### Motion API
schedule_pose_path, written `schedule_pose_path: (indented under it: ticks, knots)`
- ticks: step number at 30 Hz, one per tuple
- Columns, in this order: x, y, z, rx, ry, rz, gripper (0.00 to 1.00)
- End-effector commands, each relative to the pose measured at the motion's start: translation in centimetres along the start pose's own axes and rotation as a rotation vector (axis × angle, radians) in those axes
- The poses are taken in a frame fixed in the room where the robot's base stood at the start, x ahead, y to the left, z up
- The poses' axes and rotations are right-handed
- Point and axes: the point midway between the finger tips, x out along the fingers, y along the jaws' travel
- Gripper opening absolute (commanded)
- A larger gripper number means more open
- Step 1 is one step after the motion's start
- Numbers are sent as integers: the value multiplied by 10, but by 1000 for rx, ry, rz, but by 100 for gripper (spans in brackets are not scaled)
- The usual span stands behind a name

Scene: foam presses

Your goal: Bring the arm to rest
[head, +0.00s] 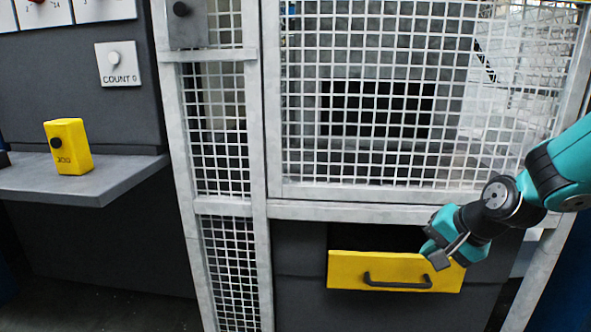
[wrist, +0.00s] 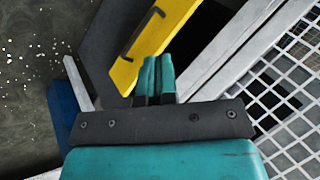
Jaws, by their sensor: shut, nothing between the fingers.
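My gripper (head: 440,255) is at the lower right of the head view, at the end of my teal and black arm. It is in front of the right end of a yellow drawer front (head: 345,270) with a black handle. In the wrist view my gripper (wrist: 154,62) has its teal fingers together with nothing between them. The yellow drawer front (wrist: 150,40) lies just beyond the fingertips in that view. I cannot tell whether the fingers touch it.
A white mesh guard (head: 370,100) stands above the drawer, with a white frame post (head: 180,160) to its left. A grey shelf (head: 110,185) at the left holds a yellow box (head: 75,158) with a black knob. A dark gap shows behind the drawer front.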

Motion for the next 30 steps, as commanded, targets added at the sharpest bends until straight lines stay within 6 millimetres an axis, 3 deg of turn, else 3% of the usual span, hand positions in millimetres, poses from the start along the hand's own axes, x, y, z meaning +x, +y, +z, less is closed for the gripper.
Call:
schedule_pose_path:
  ticks: [1,3,6,12,16,26,30]
  knots:
    - [-17,-19,34,-139,-63,-1,0]
    - [-39,-31,79,-327,-156,4,0]
    - [-69,-37,133,-564,-267,4,0]
    - [-121,-23,214,-964,-448,-11,0]
    - [-152,-3,254,-1202,-551,-27,0]
    - [-223,-53,232,-1186,-552,-22,0]
    - [-262,-79,223,-1185,-551,-22,0]
